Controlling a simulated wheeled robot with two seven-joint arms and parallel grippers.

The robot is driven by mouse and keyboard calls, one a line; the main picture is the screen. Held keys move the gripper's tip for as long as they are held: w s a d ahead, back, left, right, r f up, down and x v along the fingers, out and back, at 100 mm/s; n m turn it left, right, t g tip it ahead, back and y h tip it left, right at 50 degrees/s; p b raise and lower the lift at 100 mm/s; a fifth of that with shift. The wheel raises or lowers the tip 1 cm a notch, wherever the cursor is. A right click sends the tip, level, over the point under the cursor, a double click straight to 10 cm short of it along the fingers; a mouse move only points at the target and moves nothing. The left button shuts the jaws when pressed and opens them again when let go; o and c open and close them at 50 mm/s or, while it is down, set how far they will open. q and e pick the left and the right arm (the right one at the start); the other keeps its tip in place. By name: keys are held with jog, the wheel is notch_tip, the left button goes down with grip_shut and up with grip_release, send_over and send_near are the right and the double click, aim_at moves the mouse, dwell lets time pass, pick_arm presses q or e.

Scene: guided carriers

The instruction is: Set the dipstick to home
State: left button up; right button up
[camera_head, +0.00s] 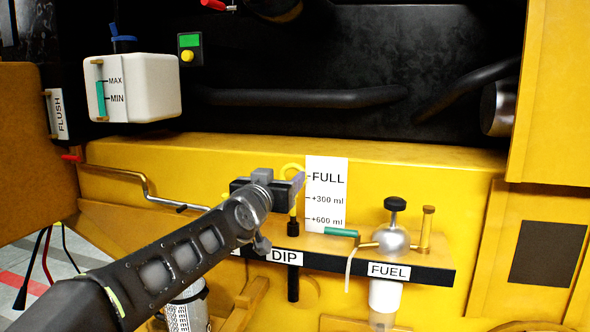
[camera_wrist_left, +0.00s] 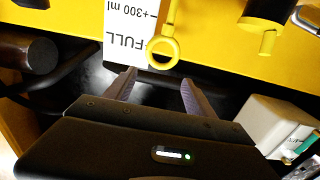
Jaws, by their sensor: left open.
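The dipstick has a yellow ring handle (camera_head: 291,169) and a yellow shaft that runs down to a black collar (camera_head: 293,228) on the shelf marked DIP (camera_head: 285,257). My left gripper (camera_head: 298,184) is open at the height of the ring and partly hides the handle and shaft. In the left wrist view, which is upside down, the ring (camera_wrist_left: 162,51) shows just beyond the fingertips (camera_wrist_left: 157,80), between them in the picture. No contact is visible. A white scale card (camera_head: 326,190) marked FULL, +300 ml and +600 ml stands behind, beside the dipstick. My right gripper is not in view.
A silver fuel bulb with a black knob (camera_head: 395,205) stands right of the dipstick, with a green rod (camera_head: 341,232) lying between. A white MAX/MIN tank (camera_head: 145,87) is at upper left. A bent metal rod (camera_head: 147,188) runs along the yellow panel at left.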

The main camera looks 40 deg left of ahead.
aim_at(292, 168)
pick_arm(q)
jog(key=shift+p+x, duration=1.05)
jog(key=shift+x, duration=2.9)
jog(key=shift+f, duration=0.1)
grip_shut()
